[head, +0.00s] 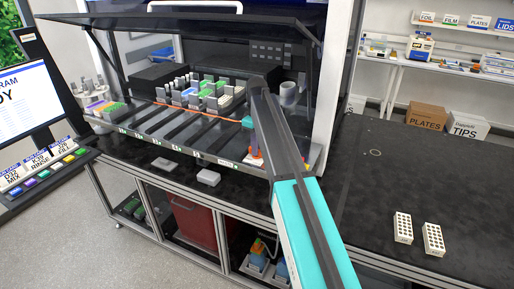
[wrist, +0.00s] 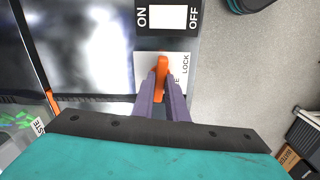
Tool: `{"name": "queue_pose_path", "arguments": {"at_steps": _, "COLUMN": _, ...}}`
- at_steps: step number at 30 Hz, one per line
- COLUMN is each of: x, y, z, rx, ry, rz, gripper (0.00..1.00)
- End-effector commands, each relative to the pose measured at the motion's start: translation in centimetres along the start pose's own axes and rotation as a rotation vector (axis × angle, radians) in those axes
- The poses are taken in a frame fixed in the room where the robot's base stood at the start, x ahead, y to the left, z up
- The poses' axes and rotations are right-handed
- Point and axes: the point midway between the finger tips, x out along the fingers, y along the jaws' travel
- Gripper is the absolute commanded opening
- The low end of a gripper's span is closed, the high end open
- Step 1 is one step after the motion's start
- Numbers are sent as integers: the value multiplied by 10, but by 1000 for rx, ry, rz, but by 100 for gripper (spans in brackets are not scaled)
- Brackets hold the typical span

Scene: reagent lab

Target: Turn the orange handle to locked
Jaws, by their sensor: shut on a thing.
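The orange handle (wrist: 161,75) sits on a white plate in the wrist view. The plate (wrist: 148,72) carries the word LOCK to the right of the handle and another label, mostly hidden, ending in E below it. My gripper (wrist: 161,82) has its purple fingers on both sides of the handle and is shut on it. The handle lies nearly upright in the picture, its upper end leaning slightly right, and does not point at LOCK. In the head view my arm covers much of the instrument's right side, and I cannot clearly make out the handle there.
An ON/OFF switch (wrist: 168,17) is just above the plate. The instrument's raised dark cover (head: 190,24) overhangs its deck. Two white racks (head: 403,228) stand on the dark bench at right, which is otherwise mostly clear. A monitor (head: 30,100) stands at left.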

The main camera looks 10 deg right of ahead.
Motion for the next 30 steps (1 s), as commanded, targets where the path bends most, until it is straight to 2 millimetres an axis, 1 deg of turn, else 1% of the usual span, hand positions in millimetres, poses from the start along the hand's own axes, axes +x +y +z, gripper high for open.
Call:
{"name": "queue_pose_path", "arguments": {"at_steps": 8, "x": 0, "y": 0, "z": 0, "rx": 207, "ry": -1, "rz": -1, "gripper": 0}}
{"name": "queue_pose_path", "arguments": {"at_steps": 30, "x": 0, "y": 0, "z": 1, "rx": 873, "ry": -1, "rz": -1, "gripper": 0}}
